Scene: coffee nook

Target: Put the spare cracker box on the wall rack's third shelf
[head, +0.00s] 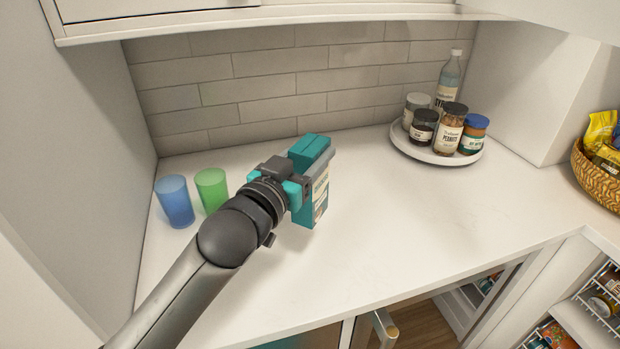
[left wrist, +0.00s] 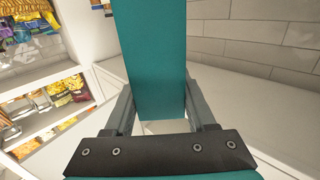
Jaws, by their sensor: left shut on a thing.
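The cracker box (head: 309,208) is teal with a pale label, and it is in my left gripper (head: 318,165) above the white counter. In the left wrist view the box's plain teal side (left wrist: 157,50) stands between the two grey fingers of the left gripper (left wrist: 160,112), which are shut on it. In the head view the gripper covers part of the box. I cannot tell whether the box's bottom touches the counter. The wall rack's third shelf cannot be made out for certain; white wire shelves (head: 603,308) show at the lower right. My right gripper is not in view.
A blue cup (head: 175,202) and a green cup (head: 212,190) stand left of the gripper. A round white tray (head: 408,150) with several jars and a bottle (head: 449,78) is at the back right. A woven basket (head: 592,180) sits far right. The counter's middle (head: 400,215) is clear.

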